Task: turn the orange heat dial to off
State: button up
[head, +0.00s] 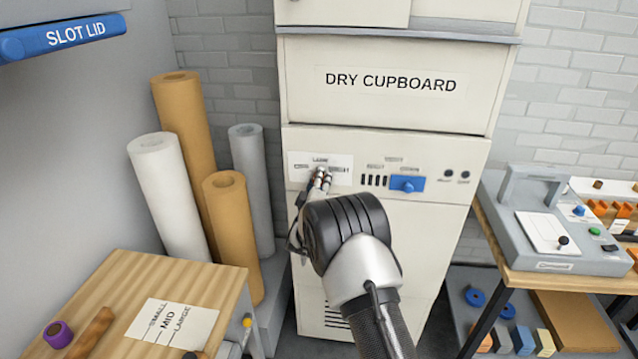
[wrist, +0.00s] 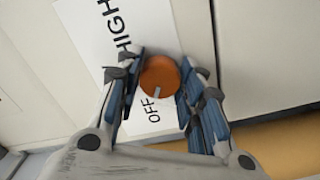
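The orange heat dial (wrist: 160,76) shows between my fingers in the wrist view. Its pale pointer mark is at the dial's lower edge and points towards the word OFF on the white label (wrist: 88,28). The word HIGH is further up the label. My gripper (wrist: 161,70) has one finger on each side of the dial, and the dial fills the space between them. In the head view my gripper (head: 321,180) reaches the panel of the dry cupboard (head: 360,85) and hides the dial.
On the same panel, a blue control (head: 407,184) and small dark switches sit right of my gripper. Paper rolls (head: 165,190) stand to the left. A wooden table (head: 130,290) is at front left, and a bench with a grey device (head: 560,235) is at right.

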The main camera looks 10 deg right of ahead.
jog(key=o, duration=0.4)
jog(key=v, duration=1.2)
jog(key=shift+r, duration=0.1)
